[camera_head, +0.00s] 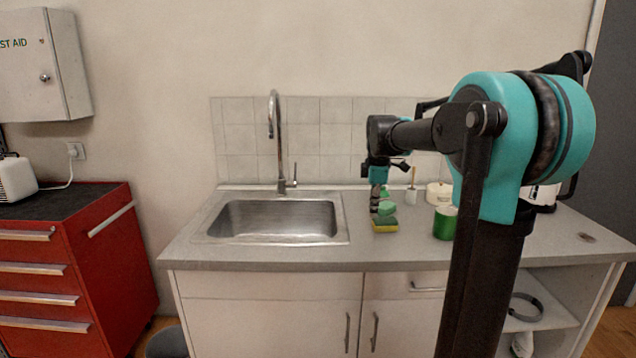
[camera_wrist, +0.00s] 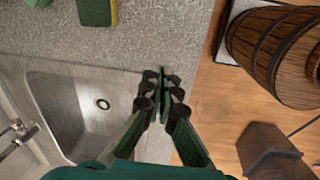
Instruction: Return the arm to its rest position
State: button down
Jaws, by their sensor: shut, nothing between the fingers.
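My gripper (camera_head: 376,205) points down over the counter, just right of the sink, at the end of my bent arm. In the wrist view its dark fingers (camera_wrist: 165,85) are shut together with nothing between them. They appear over the counter's front edge, beside the sink. How high the fingertips are above the counter I cannot tell.
The steel sink (camera_head: 275,218) and tall faucet (camera_head: 278,140) are left of my gripper. A yellow-green sponge (camera_head: 385,226), green can (camera_head: 445,222) and white container (camera_head: 439,193) stand close by. A wooden barrel (camera_wrist: 275,50) is beyond the counter edge. A red cabinet (camera_head: 100,250) is at left.

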jog(key=s+d+f+m+t, duration=0.1)
jog(key=s+f+m, duration=0.7)
jog(key=s+f, duration=0.3)
jog(key=s+d+f+m+t, duration=0.1)
jog(key=s+f+m, duration=0.7)
jog(key=s, duration=0.8)
notch_tip(320, 180, down, 3)
jog(key=shift+d+f+m+t, duration=0.15)
jog(key=shift+d+m+t, duration=0.1)
jog(key=shift+m+t, duration=0.2)
jog(key=shift+w, duration=0.1)
